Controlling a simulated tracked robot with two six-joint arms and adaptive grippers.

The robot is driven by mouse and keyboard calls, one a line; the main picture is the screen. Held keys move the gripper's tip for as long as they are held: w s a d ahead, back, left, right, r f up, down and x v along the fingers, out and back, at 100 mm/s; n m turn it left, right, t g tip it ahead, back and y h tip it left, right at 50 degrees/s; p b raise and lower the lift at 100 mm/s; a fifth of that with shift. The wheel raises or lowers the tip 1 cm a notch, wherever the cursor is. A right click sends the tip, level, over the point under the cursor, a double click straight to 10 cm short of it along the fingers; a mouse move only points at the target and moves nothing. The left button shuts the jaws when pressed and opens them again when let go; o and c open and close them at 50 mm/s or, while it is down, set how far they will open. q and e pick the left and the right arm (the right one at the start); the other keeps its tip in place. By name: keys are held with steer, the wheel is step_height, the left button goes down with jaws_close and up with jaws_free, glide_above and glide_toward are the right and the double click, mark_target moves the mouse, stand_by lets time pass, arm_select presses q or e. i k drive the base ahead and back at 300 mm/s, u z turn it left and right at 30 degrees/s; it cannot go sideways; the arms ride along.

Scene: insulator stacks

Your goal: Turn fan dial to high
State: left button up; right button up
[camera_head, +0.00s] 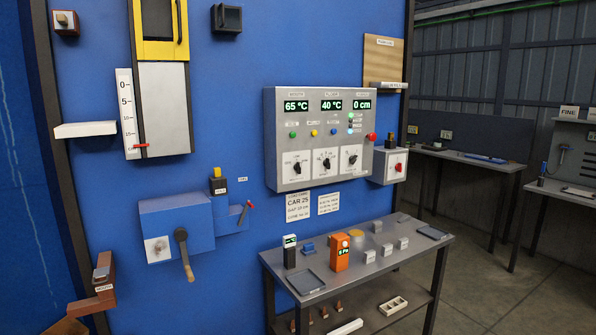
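A grey control box (284,97) is mounted on the blue wall at the centre. Its displays read 65 °C, 40 °C and 0 cm. Three white dial plates with black knobs sit along its lower part: the left dial (296,166), the middle dial (326,163) and the right dial (351,158). Their labels are too small to read, so I cannot tell which is the fan dial or its setting. A smaller grey box (392,167) with a red knob is beside it at the right. Neither of my grippers is in view.
A grey table (408,258) below holds an orange device (339,252), a dark tray (305,281) and several small blocks. A blue box with a crank handle (184,254) juts from the wall at left. Free floor lies to the right, before the back benches.

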mark_target(297, 166)
steer(key=u, duration=0.9)
steer(key=i, duration=0.15)
steer(key=z, duration=3)
steer(key=i, duration=2)
steer(key=u, duration=3.45)
